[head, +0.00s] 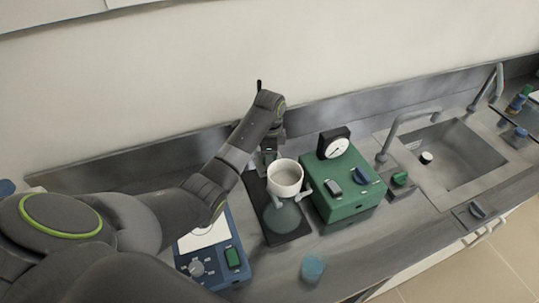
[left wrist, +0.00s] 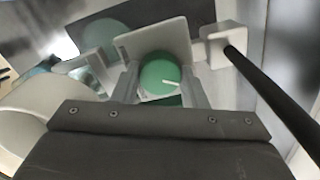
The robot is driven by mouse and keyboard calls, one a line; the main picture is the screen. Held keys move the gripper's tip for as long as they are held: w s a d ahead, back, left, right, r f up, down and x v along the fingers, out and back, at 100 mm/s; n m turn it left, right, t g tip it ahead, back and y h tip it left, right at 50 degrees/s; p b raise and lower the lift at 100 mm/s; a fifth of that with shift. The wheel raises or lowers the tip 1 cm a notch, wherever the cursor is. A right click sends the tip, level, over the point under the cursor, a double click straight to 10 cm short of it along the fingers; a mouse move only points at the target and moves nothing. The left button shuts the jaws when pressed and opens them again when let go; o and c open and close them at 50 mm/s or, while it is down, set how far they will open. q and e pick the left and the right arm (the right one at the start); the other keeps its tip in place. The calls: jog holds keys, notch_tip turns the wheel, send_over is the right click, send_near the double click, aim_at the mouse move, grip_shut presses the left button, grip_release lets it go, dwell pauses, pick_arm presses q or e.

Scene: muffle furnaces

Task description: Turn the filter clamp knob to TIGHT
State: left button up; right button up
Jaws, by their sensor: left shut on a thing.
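No TIGHT mark can be read. In the head view my left gripper (head: 267,154) is behind the white filter funnel (head: 285,178), and the knob is hidden there. The funnel stands above a glass flask (head: 282,216) on a dark base. My right gripper is not in view.
A green box (head: 345,207) with a gauge (head: 334,148) stands close right of the flask. A blue device (head: 215,262) is at front left. A small teal beaker (head: 313,268) stands near the front edge. The sink (head: 452,160) and tap (head: 395,135) are farther right.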

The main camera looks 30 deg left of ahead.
pick_arm(q)
jog(key=m, duration=0.5)
jog(key=shift+w+r+m, duration=0.1)
jog(key=shift+w+m, duration=0.05)
jog(key=shift+m, duration=0.15)
jog(key=m, duration=0.4)
jog(key=shift+m, duration=0.4)
jog(key=o, duration=1)
